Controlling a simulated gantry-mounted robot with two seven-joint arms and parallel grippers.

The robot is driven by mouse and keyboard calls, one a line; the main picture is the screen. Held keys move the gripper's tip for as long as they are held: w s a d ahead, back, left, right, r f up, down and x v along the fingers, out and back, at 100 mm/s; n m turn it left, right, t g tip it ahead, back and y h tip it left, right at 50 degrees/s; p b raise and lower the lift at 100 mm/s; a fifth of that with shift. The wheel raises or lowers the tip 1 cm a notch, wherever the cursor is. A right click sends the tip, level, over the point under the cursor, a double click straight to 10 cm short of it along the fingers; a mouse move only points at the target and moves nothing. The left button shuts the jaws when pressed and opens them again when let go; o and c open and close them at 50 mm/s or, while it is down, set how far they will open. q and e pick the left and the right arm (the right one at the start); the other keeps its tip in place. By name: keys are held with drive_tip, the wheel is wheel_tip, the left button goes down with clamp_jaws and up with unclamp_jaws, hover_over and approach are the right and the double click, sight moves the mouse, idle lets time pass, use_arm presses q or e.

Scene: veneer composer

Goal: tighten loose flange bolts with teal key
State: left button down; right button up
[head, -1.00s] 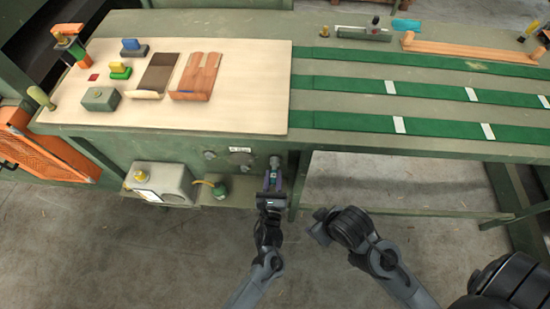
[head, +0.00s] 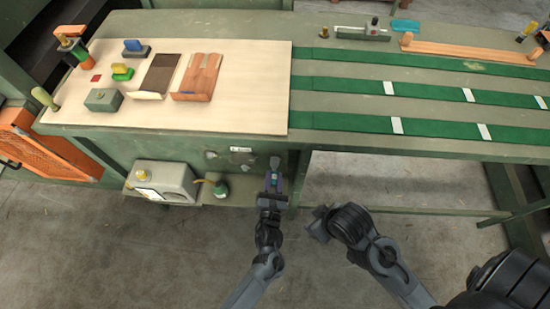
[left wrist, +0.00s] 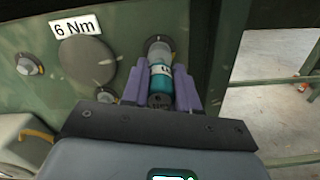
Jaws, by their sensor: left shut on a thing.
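My left gripper (head: 272,186) is shut on the teal key (left wrist: 161,80), between its purple fingers (left wrist: 186,90). The key's far end meets or almost meets the grey round bolt (left wrist: 160,48) on the right of the green front panel; I cannot tell how fully it is seated. Another bolt (left wrist: 29,65) sits at the left, and one more (left wrist: 107,95) is partly hidden behind the gripper. A round plate (left wrist: 88,62) lies between them, under a "6 Nm" label (left wrist: 77,27). My right gripper (head: 318,225) hangs right of the left one, away from the panel; its fingers are unclear.
A pale box (head: 163,180) and a small green bottle (head: 220,190) stand on a low shelf left of the gripper. The bench top above holds a pale board (head: 240,80) with blocks and veneer pieces, and green strips (head: 350,88). Floor below is clear.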

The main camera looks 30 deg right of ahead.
use_arm(q)
drive_tip(key=shift+p+v, duration=0.9)
drive_tip(key=shift+v, duration=0.4)
drive_tip(key=shift+s+a+p, duration=0.35)
drive_tip(key=shift+s+p, duration=0.05)
drive_tip(key=shift+s, duration=0.2)
drive_tip(key=shift+a+r, duration=0.1)
drive_tip(key=shift+p+v, duration=1.1)
drive_tip(key=shift+v, duration=0.45)
drive_tip(key=p, duration=0.3)
approach(273, 186)
drive_tip(key=shift+s+a, duration=0.25)
drive_tip(key=shift+s, duration=0.05)
drive_tip(key=shift+w, duration=0.1)
